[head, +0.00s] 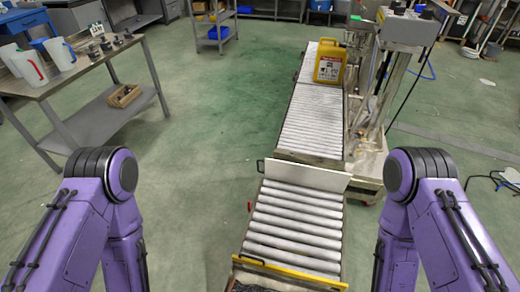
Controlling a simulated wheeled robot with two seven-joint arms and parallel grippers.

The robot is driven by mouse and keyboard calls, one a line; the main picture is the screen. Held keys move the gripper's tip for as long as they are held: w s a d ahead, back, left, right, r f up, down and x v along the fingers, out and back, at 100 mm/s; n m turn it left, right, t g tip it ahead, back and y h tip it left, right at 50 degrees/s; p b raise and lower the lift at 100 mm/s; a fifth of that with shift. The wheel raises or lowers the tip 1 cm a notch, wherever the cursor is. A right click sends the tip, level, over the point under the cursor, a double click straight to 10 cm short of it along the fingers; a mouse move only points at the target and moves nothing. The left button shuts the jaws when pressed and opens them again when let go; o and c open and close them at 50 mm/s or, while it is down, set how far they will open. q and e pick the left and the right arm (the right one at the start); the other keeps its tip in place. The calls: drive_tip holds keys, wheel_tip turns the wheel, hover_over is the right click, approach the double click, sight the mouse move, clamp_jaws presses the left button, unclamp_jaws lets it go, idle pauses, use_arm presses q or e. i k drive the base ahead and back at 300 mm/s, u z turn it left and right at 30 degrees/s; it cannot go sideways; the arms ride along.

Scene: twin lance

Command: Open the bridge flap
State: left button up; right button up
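A roller conveyor runs away from me in the middle of the head view. Its near roller section (295,222) and far roller section (312,120) meet at a pale flat plate (306,174), which looks like the bridge flap. The plate spans the width at the joint; I cannot tell whether it lies flat or is tilted up. My two purple arms show at the left and right and run out of the bottom edge. Both grippers are out of the picture, and neither arm visibly touches the plate.
A yellow jerrycan (330,66) stands on the far rollers. A machine on a metal frame (400,35) stands right of the conveyor. A yellow bar (290,274) crosses the conveyor's near end. A workbench (75,68) with jugs is at the left. Green floor between is clear.

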sight(317, 178)
drive_tip(key=i, duration=0.25)
drive_tip(key=z, duration=3.25)
drive_tip(key=k, duration=0.75)
drive_tip(key=u, duration=1.7)
